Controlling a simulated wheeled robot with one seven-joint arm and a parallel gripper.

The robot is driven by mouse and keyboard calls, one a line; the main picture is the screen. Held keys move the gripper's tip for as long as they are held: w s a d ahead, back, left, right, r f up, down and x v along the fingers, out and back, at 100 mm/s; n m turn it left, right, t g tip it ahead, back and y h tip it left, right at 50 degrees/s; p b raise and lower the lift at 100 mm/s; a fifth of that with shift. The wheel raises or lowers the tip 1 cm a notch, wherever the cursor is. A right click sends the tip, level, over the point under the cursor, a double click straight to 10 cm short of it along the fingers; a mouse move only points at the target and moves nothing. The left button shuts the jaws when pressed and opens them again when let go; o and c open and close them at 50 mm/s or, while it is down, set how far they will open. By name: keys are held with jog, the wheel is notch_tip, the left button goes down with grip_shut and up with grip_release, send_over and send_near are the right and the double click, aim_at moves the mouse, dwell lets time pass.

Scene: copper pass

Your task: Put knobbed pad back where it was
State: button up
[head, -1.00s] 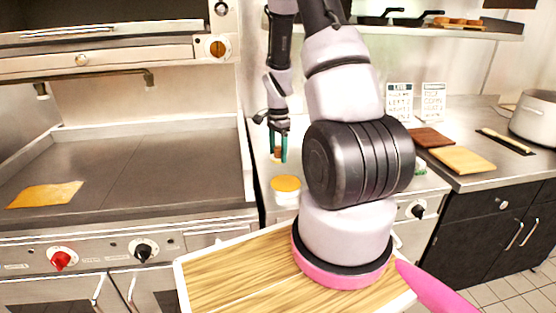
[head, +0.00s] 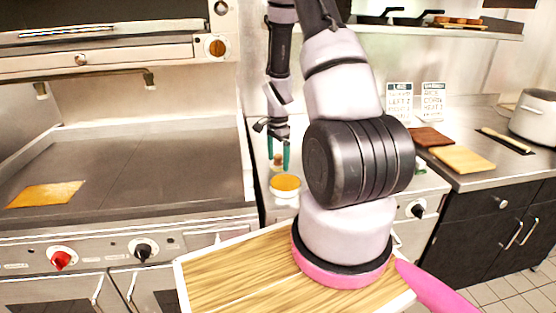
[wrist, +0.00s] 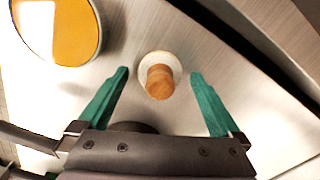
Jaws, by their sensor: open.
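The knobbed pad shows in the wrist view as a pale round disc with a wooden knob (wrist: 160,80) on top, against the steel counter. In the head view its knob (head: 278,160) is small and partly hidden between the fingers. My gripper (wrist: 160,73) is open, with one teal finger on each side of the knob and a clear gap on both sides. In the head view my gripper (head: 279,167) points down over the counter behind the round pot of orange food. I cannot tell how far the fingertips are above the counter.
The white pot of orange food (head: 285,183) stands close by; it also shows in the wrist view (wrist: 76,28). A griddle (head: 130,165) with an orange sheet (head: 45,194) is at left. Two boards (head: 462,159) and a large pot (head: 534,115) are at right.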

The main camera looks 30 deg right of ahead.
notch_tip(320, 180, up, 12)
jog(key=f, duration=0.1)
notch_tip(320, 180, up, 17)
jog(key=n+t, duration=0.3)
jog(key=n, duration=0.2)
send_over(278, 155)
jog(key=s+a, duration=0.5)
jog(key=a, duration=0.1)
jog(key=s+a+r+n+t+y, duration=0.1)
jog(key=s+a+r+n+t, duration=0.1)
jog(key=s+r, duration=0.3)
jog(key=s+a+r+n+t+y, duration=0.1)
jog(key=s+a+r+n+t, duration=0.1)
jog(key=s+a+r+n, duration=0.3)
jog(key=s, duration=0.4)
jog(key=shift+s+a+r, duration=0.15)
jog(key=shift+s+r, duration=0.1)
jog(key=shift+r, duration=0.05)
